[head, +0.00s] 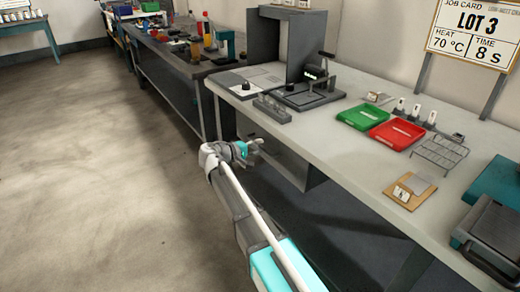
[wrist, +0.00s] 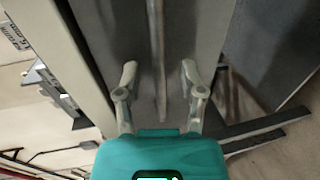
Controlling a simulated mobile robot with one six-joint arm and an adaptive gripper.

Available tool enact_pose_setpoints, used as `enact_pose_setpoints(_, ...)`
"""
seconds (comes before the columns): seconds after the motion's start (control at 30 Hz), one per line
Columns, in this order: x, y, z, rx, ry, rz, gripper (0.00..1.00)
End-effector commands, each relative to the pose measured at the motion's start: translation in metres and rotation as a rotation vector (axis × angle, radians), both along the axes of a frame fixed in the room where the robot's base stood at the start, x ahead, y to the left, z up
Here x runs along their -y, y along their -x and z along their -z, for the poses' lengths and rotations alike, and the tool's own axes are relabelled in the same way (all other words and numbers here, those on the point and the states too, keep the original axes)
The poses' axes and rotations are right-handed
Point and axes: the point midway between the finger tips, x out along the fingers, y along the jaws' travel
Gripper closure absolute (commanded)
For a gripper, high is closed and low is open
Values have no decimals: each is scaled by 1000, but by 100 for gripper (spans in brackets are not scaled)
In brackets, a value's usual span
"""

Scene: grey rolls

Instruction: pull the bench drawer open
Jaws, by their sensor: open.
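The bench drawer (head: 300,174) is a grey box front under the near edge of the long light-grey bench. In the wrist view its grey front (wrist: 110,35) fills the middle, with a thin bar handle (wrist: 158,60) running up the picture. My gripper (head: 252,147) is at the drawer front in the head view and hides part of it. In the wrist view my gripper (wrist: 159,72) is open, with one finger on each side of the bar. A gap shows between each finger and the bar. The drawer appears shut.
The bench top (head: 335,125) holds a black press (head: 310,92), a green tray (head: 364,115), a red tray (head: 397,134) and a wire rack (head: 440,152). A job card (head: 474,35) stands behind. The floor (head: 110,180) left of the bench is clear.

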Motion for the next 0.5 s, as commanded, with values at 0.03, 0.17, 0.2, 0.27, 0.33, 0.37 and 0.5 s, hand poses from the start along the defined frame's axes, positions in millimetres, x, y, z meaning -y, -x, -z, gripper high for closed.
enact_pose_setpoints(0.03,3,-2,1,0,0,0,49)
enact_pose_setpoints(0.17,7,-5,2,0,0,-1,49)
enact_pose_setpoints(0.2,8,-5,2,0,0,0,49)
enact_pose_setpoints(0.27,9,-6,2,0,0,0,49)
enact_pose_setpoints(0.33,9,-6,2,0,0,0,49)
enact_pose_setpoints(0.37,9,-6,2,0,0,0,49)
enact_pose_setpoints(0.5,9,-6,2,0,0,0,51)
